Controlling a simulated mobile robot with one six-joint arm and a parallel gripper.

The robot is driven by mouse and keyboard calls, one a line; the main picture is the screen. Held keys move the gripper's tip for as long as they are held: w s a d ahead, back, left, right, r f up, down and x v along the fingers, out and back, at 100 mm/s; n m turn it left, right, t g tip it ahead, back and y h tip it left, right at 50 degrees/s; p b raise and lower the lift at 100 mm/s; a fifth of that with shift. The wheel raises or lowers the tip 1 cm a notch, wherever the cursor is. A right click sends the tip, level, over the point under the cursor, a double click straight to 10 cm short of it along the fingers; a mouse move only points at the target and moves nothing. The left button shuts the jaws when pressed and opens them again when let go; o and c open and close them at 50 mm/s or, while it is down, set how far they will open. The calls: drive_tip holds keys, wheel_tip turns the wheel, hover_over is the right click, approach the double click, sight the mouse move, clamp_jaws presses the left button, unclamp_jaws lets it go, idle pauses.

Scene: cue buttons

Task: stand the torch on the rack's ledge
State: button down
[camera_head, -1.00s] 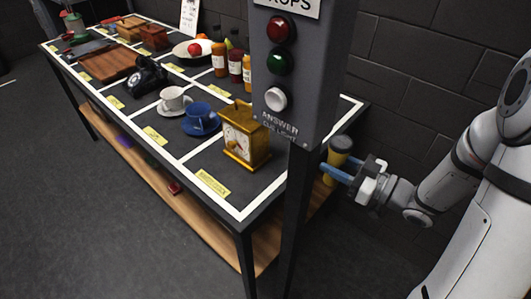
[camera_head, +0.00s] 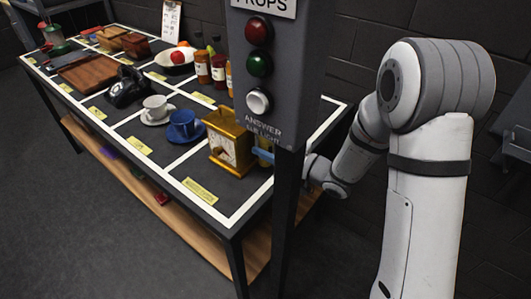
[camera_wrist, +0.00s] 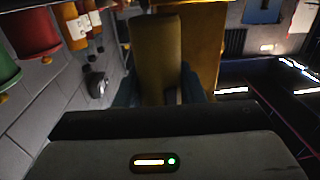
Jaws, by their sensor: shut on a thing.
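The torch, yellow with a dark head in the earlier head view, is mostly hidden now behind the post of the cue box. A yellow sliver of the torch (camera_head: 265,143) shows beside the gold clock. In the wrist view the torch's yellow body (camera_wrist: 158,50) stands between my blue fingers. My gripper (camera_head: 264,155) is shut on it, beyond the post and near the right end of the table (camera_head: 232,226). The fingers also show in the wrist view (camera_wrist: 158,88). I cannot clearly make out the rack's ledge in either view.
The cue box (camera_head: 262,75) with its red, green and white buttons stands in front of my gripper. The gold clock (camera_head: 229,142) is close to the torch. A blue cup (camera_head: 183,124), a white cup (camera_head: 156,107) and several bottles stand beyond. The table's near corner is bare.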

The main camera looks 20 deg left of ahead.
drive_tip(key=shift+w+f, duration=0.1)
drive_tip(key=shift+f, duration=0.7)
drive_tip(key=shift+r, duration=0.2)
drive_tip(key=shift+f+b, duration=0.3)
drive_tip(key=shift+f, duration=0.05)
drive_tip(key=c, duration=0.9)
unclamp_jaws()
drive_tip(key=shift+r, duration=0.1)
drive_tip(key=shift+r, duration=0.1)
